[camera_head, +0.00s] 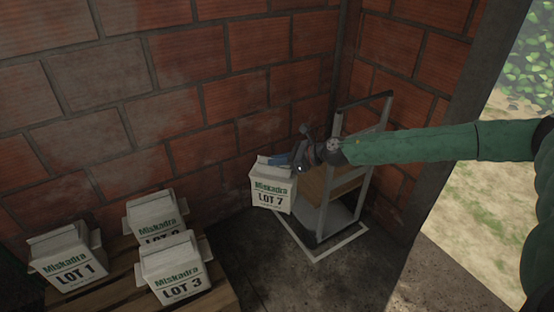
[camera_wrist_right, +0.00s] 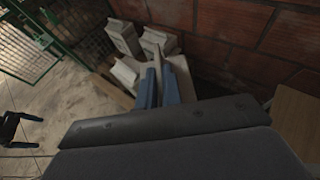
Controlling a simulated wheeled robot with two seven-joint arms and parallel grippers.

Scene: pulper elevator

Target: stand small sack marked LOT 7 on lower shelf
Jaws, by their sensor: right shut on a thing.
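The small white sack marked LOT 7 (camera_head: 273,193) hangs upright in the head view, left of a metal stand. My right gripper (camera_head: 284,160) is shut on its top fold. In the right wrist view the blue fingers (camera_wrist_right: 158,88) grip a pale edge of the sack (camera_wrist_right: 155,45). The stand has a wooden upper shelf (camera_head: 348,181) and a grey lower shelf (camera_head: 339,216) near the floor. The sack appears beside the stand; I cannot tell how high its base is. The sack partly covers the stand's left side.
Sacks marked LOT 1 (camera_head: 68,262), LOT 3 (camera_head: 175,270) and one partly hidden (camera_head: 155,216) stand on a wooden pallet (camera_head: 217,287). A white outline (camera_head: 341,246) marks the floor around the stand. Brick walls close in behind and right. A green mesh gate (camera_wrist_right: 30,40) shows in the wrist view.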

